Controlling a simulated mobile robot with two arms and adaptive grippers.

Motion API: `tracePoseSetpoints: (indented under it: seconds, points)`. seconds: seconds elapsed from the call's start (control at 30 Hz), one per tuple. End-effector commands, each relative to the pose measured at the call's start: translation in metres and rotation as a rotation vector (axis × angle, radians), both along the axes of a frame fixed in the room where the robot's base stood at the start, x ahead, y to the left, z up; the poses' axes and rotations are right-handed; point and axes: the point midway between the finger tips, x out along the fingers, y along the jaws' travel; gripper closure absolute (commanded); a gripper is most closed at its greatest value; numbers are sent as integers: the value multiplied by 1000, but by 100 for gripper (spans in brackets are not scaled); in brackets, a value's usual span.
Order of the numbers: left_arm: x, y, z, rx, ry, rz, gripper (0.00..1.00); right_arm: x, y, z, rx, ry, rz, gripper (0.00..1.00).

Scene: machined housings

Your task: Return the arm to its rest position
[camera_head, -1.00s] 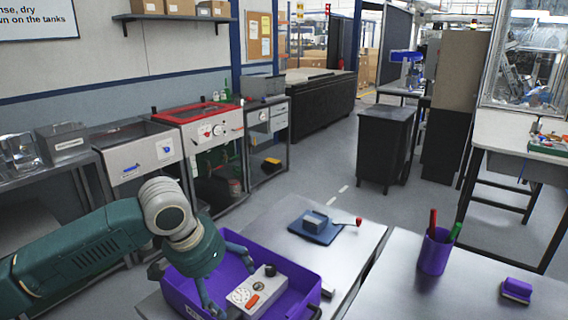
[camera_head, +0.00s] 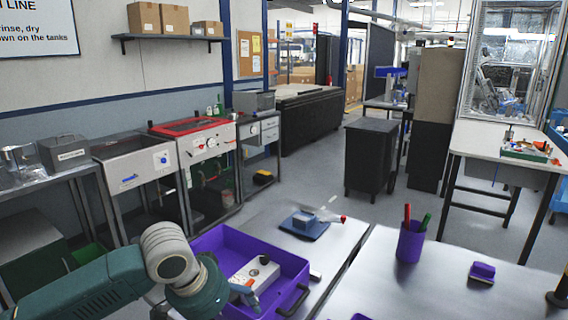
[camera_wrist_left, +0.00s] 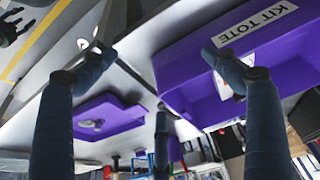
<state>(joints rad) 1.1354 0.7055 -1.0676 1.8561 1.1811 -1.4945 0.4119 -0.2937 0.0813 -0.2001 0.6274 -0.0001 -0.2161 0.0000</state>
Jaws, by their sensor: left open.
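My left arm comes in from the lower left of the head view, and its wrist hangs at the near left side of the purple tote (camera_head: 290,262). My left gripper (camera_head: 243,296) is partly hidden behind the wrist there. The tote's wall with a KIT TOTE label (camera_wrist_left: 255,25) shows beside the right finger in the wrist view.
On the metal table, a blue pad (camera_head: 305,229) holds a small block behind the tote. A purple pen cup (camera_head: 410,243) and a purple block (camera_head: 482,271) stand to the right. A sink and a red-topped machine (camera_head: 200,145) line the left wall.

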Motion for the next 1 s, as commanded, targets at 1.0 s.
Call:
tracePoseSetpoints:
  seconds: [1.0]
  points:
    - [-186, -8, -159, -114, -51, 224, 13, -11, -1, -1, -2, 17, 0, 54]
